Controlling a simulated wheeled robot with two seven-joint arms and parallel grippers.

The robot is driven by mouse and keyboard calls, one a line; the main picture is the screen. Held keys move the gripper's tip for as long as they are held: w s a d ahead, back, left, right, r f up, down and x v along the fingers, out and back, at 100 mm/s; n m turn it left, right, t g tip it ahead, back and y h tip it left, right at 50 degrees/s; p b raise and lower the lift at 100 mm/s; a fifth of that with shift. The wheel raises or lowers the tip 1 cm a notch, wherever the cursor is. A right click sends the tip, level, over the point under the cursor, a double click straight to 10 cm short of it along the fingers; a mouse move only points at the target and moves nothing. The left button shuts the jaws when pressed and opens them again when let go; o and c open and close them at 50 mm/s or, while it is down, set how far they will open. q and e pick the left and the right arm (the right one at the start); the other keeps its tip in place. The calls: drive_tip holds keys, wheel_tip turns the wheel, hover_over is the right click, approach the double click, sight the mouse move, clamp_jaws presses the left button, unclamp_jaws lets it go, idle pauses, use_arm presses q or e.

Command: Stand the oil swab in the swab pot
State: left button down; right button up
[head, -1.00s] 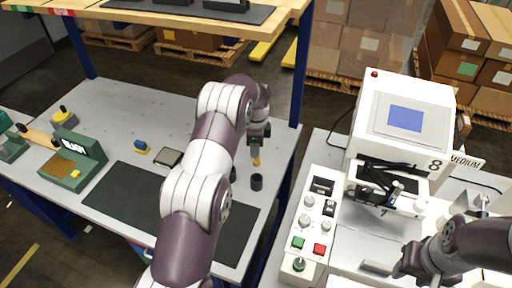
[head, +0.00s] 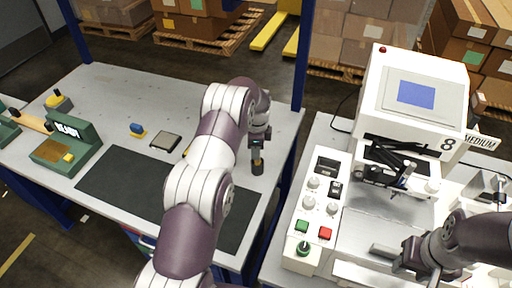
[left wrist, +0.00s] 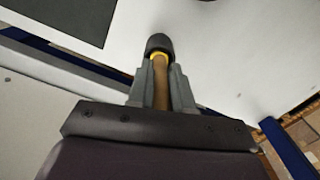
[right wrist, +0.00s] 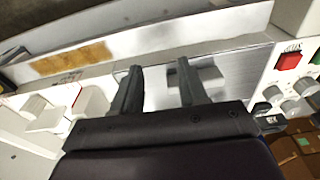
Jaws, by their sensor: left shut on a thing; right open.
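The oil swab (left wrist: 160,82) has a brown handle and a yellow collar. My left gripper (head: 259,143) is shut on its handle, over the right part of the left table. The swab pot (head: 257,168) is a small dark cylinder directly under this gripper. In the left wrist view the pot (left wrist: 158,41) is at the swab's far end, with the yellow collar at its rim. The swab's lower tip is hidden, and I cannot tell how deep it sits. My right gripper (right wrist: 158,72) is open, in front of a grey block on the plotter side.
A dark mat (head: 120,182) lies on the left table. A green READY box (head: 68,150), a blue-and-yellow item (head: 137,130) and a grey square (head: 166,141) stand behind or beside it. The white plotter (head: 412,100) and its button panel (head: 318,210) are at right.

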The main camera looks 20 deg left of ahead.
use_arm(q)
drive_tip(key=shift+f, duration=0.15)
drive_tip(key=c, duration=0.9)
unclamp_jaws()
drive_tip(key=shift+c, duration=0.2)
use_arm(e)
drive_tip(key=shift+f, duration=0.1)
use_arm(q)
wheel_tip(320, 180, up, 4)
drive_tip(key=shift+w+r+b, duration=0.1)
drive_tip(key=shift+b, duration=0.35)
use_arm(e)
drive_tip(key=shift+f, duration=0.45)
use_arm(q)
wheel_tip(320, 180, up, 9)
drive_tip(key=p, duration=0.7)
drive_tip(key=shift+d+p, duration=0.15)
drive_tip(key=shift+p, duration=0.2)
drive_tip(key=shift+f, duration=0.25)
use_arm(e)
wheel_tip(320, 180, up, 8)
drive_tip(key=shift+f, duration=0.2)
